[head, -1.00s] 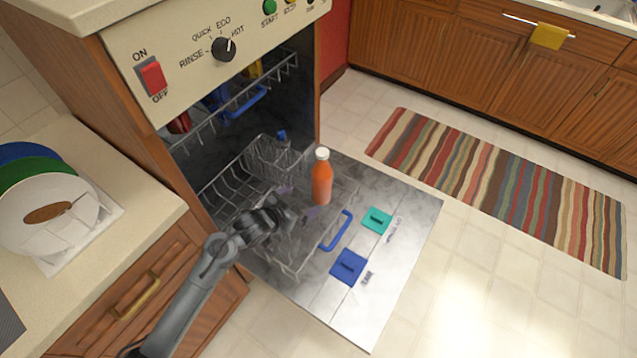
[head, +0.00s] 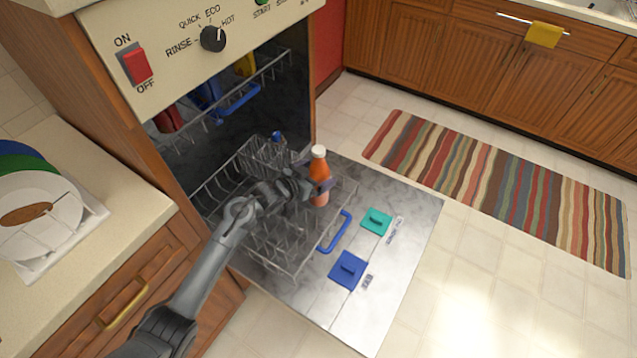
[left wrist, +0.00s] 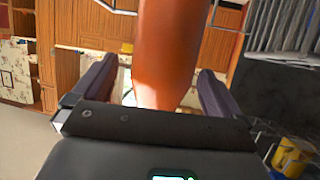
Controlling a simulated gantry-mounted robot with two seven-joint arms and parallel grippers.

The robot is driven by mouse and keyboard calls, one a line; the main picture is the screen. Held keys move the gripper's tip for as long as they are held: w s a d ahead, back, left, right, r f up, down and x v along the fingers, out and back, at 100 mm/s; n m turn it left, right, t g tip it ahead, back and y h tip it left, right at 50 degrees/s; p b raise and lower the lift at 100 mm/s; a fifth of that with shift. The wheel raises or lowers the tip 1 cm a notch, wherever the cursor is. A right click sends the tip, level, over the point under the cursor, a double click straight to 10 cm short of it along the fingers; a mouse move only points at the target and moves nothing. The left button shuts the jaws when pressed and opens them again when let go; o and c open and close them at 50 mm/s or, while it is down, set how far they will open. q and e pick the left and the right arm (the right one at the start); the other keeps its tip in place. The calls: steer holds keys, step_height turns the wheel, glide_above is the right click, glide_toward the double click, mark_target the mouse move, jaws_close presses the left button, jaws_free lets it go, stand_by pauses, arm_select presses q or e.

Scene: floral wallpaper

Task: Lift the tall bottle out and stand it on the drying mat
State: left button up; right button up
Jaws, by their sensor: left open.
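The tall orange bottle (head: 319,168) with a white cap stands upright in the lower dishwasher rack (head: 282,262), at its right side. My left gripper (head: 318,188) is at the bottle's lower half, with its fingers open around it. In the left wrist view the orange bottle (left wrist: 168,45) fills the space between the two purple-grey fingers (left wrist: 155,90), with a gap showing on both sides. A white drying mat (head: 95,213) shows on the counter at the left, under a stack of plates. My right gripper does not show.
The open dishwasher door (head: 400,265) lies under the rack, with a blue lid (head: 348,270) and a teal lid (head: 377,221). The upper rack (head: 265,75) holds several dishes. A striped rug (head: 500,190) lies on the floor.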

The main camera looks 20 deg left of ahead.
arm_select(q)
steer(key=b+x, duration=0.1)
steer(key=x, duration=0.2)
steer(key=shift+w, duration=0.3)
steer(key=shift+c, duration=0.3)
steer(key=c, duration=1.2)
steer(key=shift+r, duration=0.1)
steer(key=shift+c, duration=0.9)
